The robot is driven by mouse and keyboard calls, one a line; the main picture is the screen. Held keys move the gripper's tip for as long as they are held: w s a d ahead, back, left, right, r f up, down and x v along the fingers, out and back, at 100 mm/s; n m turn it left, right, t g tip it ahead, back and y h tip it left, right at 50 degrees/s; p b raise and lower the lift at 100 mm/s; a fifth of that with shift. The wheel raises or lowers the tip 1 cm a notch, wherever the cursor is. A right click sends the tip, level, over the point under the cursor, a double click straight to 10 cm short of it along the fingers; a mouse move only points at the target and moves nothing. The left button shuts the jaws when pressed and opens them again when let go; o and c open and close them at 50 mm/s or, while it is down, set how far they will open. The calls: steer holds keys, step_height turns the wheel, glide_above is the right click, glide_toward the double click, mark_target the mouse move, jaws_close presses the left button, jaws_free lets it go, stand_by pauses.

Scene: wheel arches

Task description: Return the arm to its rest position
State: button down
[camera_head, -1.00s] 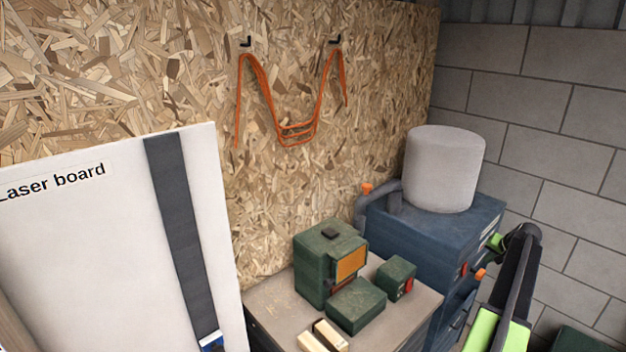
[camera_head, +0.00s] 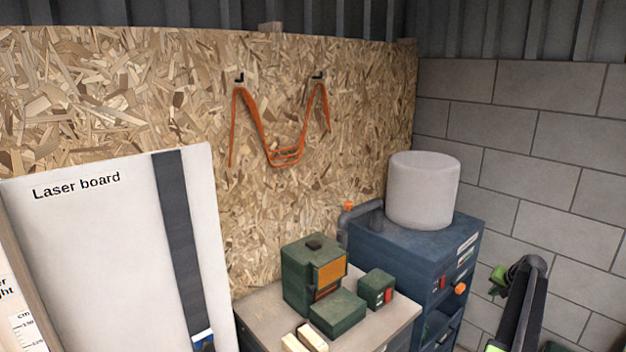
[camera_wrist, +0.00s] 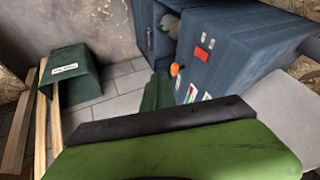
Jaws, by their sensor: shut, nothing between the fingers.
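My arm (camera_head: 522,305) shows as a black and green link at the lower right in the head view, in front of the block wall. Its far end runs out of the frame at the bottom. In the wrist view my gripper (camera_wrist: 165,122) fills the lower middle as a green body with a black edge. It is shut and holds nothing. The fingertips are hard to make out. It appears apart from the blue cabinet (camera_wrist: 205,62) behind it.
The blue cabinet (camera_head: 415,262) bears a pale cylinder (camera_head: 423,190). A worktop (camera_head: 262,312) carries green boxes (camera_head: 312,275). A white laser board (camera_head: 105,260) stands at left. Orange cord (camera_head: 285,157) hangs on the chipboard. The wrist view shows a green bin (camera_wrist: 72,75) and wooden boards (camera_wrist: 42,120).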

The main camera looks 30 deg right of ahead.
steer(key=w+a+f+n+g+y, duration=0.15)
steer(key=w+a, duration=0.45)
steer(key=a, duration=0.6)
steer(key=w+a+f+n+y, duration=0.15)
steer(key=w+a, duration=0.45)
steer(key=a, duration=0.7)
steer(key=w+a+n+g, duration=0.1)
steer(key=w+a+n, duration=0.2)
steer(key=w+a, duration=0.65)
steer(key=s+a+f+n+g+y, duration=0.1)
steer(key=s+a+n+g, duration=0.15)
steer(key=a, duration=2.25)
steer(key=s+a+n, duration=0.2)
steer(key=s+a, duration=0.2)
steer(key=a, duration=0.5)
steer(key=s+a+n+g, duration=0.1)
steer(key=s+a, duration=0.4)
steer(key=a, duration=0.5)
steer(key=shift+a+f+n+h, duration=0.3)
steer(key=shift+n+h, duration=0.1)
steer(key=shift+n, duration=0.45)
